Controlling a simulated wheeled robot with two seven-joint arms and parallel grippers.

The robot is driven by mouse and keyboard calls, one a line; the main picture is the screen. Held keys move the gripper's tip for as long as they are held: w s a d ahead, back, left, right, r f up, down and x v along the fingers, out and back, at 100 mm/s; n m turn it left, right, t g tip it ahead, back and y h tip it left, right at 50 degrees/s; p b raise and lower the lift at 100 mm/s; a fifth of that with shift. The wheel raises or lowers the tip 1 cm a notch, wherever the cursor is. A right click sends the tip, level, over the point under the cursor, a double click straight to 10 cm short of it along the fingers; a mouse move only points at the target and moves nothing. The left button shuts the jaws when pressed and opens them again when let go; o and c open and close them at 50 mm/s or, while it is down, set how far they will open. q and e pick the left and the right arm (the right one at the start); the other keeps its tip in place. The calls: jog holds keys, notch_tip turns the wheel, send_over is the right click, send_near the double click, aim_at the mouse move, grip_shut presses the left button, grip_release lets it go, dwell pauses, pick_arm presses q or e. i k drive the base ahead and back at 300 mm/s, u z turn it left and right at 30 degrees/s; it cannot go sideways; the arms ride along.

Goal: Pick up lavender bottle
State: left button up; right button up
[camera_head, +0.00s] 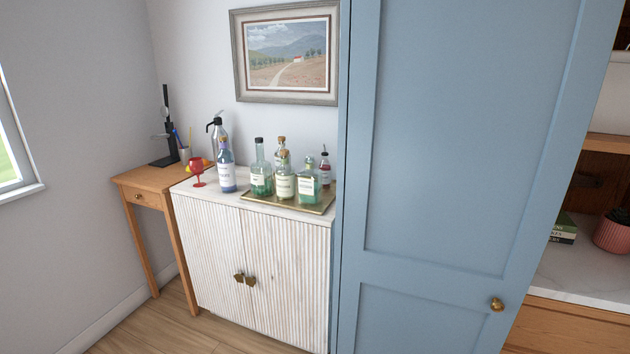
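A lavender-blue bottle (226,168) with a pale label stands upright on top of the white cabinet (262,262), left of the gold tray (289,203). A red goblet (197,171) stands just to its left. A clear siphon-like bottle with a dark spout (217,128) stands behind it and is partly hidden. Neither of my grippers shows in the head view.
Several glass bottles, one a green bottle (260,174), stand on the tray. A blue door (450,150) fills the right centre. A wooden side table (140,180) stands left of the cabinet. The floor (150,325) in front is clear where visible.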

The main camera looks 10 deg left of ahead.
aim_at(226, 158)
jog(key=u, duration=0.9)
jog(key=i, duration=1.8)
jog(key=u, duration=0.9)
jog(key=i, duration=0.3)
jog(key=u, duration=0.3)
